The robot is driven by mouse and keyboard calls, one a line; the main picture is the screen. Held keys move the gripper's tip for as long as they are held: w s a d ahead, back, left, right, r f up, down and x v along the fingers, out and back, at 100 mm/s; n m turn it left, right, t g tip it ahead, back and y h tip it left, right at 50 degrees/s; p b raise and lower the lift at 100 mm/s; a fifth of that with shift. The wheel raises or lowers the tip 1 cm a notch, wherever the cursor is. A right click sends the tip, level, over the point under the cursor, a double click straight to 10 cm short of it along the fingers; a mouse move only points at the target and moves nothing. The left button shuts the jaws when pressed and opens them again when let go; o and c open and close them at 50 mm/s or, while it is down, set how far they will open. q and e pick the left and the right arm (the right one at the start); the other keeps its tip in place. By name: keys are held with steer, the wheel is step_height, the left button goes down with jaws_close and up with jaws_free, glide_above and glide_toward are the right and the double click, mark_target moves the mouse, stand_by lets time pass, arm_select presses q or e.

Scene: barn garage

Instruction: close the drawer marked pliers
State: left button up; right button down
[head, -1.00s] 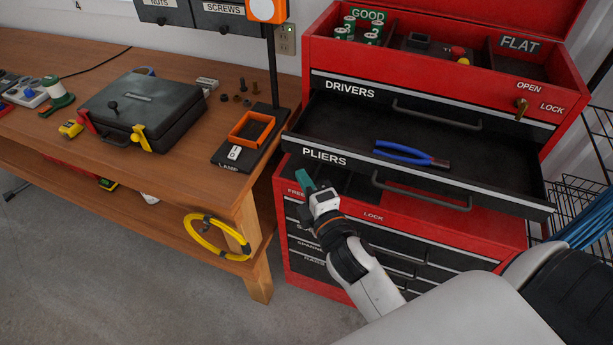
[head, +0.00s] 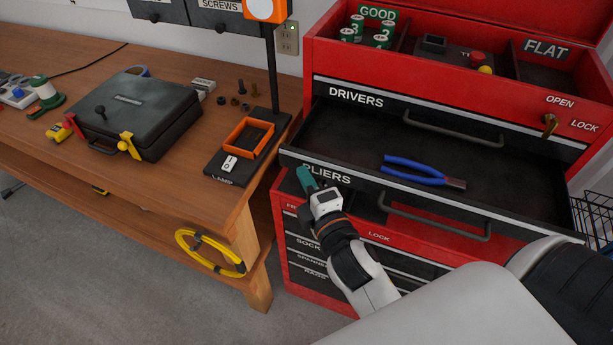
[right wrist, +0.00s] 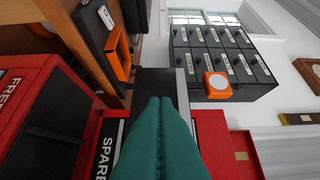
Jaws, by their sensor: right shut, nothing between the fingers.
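The drawer marked pliers (head: 450,207) is pulled well out of the red tool chest (head: 440,85) in the head view. Blue-handled pliers (head: 415,170) lie inside it. Its bar handle (head: 435,222) is on the front, right of the label. My right gripper (head: 306,178) is shut and empty, with teal fingers at the left end of the drawer front, covering the start of the label. I cannot tell if they touch it. In the right wrist view the shut fingers (right wrist: 160,105) point towards a dark panel. My left gripper is out of view.
The wooden bench (head: 185,170) stands left of the chest, with a black case (head: 135,110) and a lamp base with an orange frame (head: 248,138). A wire basket (head: 590,215) stands at the right.

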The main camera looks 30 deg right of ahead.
mark_target(338, 125)
steer(key=shift+w+d, duration=0.35)
steer(key=shift+d, duration=0.05)
steer(key=w+d+p, duration=0.1)
steer(key=w+d, duration=0.1)
steer(key=w+d+p, duration=0.1)
steer(key=w+d, duration=0.1)
steer(key=d, duration=0.1)
steer(key=shift+w+d+r, duration=0.1)
steer(key=shift+w+r, duration=0.1)
steer(key=w+d, duration=0.2)
steer(key=d, duration=0.1)
steer(key=w+d, duration=0.3)
steer(key=w+d+p, duration=0.1)
steer(key=w+d, duration=0.1)
steer(key=shift+w+d+f, duration=0.25)
steer(key=shift+w+d, duration=0.05)
steer(key=shift+d, duration=0.1)
steer(key=shift+d+r, duration=0.15)
steer(key=shift+r, duration=0.1)
